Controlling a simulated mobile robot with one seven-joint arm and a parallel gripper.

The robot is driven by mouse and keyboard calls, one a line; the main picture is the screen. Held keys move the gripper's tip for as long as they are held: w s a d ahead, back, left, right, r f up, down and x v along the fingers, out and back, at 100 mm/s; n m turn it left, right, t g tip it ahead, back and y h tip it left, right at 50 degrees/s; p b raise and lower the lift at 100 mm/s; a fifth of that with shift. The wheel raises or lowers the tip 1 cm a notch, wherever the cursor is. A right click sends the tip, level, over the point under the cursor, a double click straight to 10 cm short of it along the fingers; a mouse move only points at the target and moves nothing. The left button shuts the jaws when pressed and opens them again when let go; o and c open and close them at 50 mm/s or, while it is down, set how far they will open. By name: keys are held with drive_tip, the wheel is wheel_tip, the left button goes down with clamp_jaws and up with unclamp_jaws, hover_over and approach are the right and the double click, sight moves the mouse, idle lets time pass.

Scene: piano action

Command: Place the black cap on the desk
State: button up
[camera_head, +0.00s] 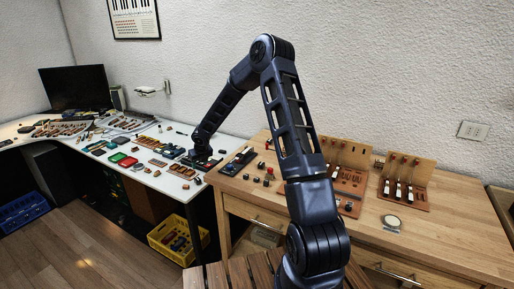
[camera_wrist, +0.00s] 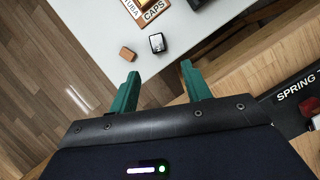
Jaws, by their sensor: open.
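In the wrist view, my gripper (camera_wrist: 160,70) is open, with its two green fingers apart and nothing between them. Just beyond the fingertips, a small black block-like piece (camera_wrist: 157,43) with a pale edge, which looks like the black cap, lies on the white desk (camera_wrist: 210,50). A small brown block (camera_wrist: 127,54) lies to its left, apart from it. In the head view, my gripper (camera_head: 200,161) is low over the right end of the white desk (camera_head: 160,183); its fingers are too small there to tell apart.
A wooden workbench (camera_head: 440,237) adjoins on the right, with a black "SPRING" tray (camera_wrist: 297,95) near my gripper. A yellow crate (camera_head: 180,240) stands on the floor below.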

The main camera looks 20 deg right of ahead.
drive_tip(key=s+d+r+m+h, duration=0.2)
drive_tip(key=s+d+r+m, duration=0.8)
drive_tip(key=r, duration=0.3)
drive_tip(key=s+d+r+m+h, duration=0.2)
drive_tip(key=s+d+r+m, duration=0.8)
drive_tip(key=r, duration=0.4)
drive_tip(key=s+d+r+m, duration=0.1)
drive_tip(key=s+r+m, duration=0.1)
drive_tip(key=s+m, duration=0.4)
drive_tip(key=s+d+r+m+y, duration=0.1)
drive_tip(key=s+d+m, duration=0.1)
drive_tip(key=s+m, duration=0.5)
drive_tip(key=s+d+r+m+y, duration=0.1)
drive_tip(key=s+m, duration=0.6)
drive_tip(key=s, duration=0.7)
drive_tip(key=shift+s+d+r, duration=0.3)
drive_tip(key=shift+d+r, duration=0.4)
drive_tip(key=shift+r, duration=0.1)
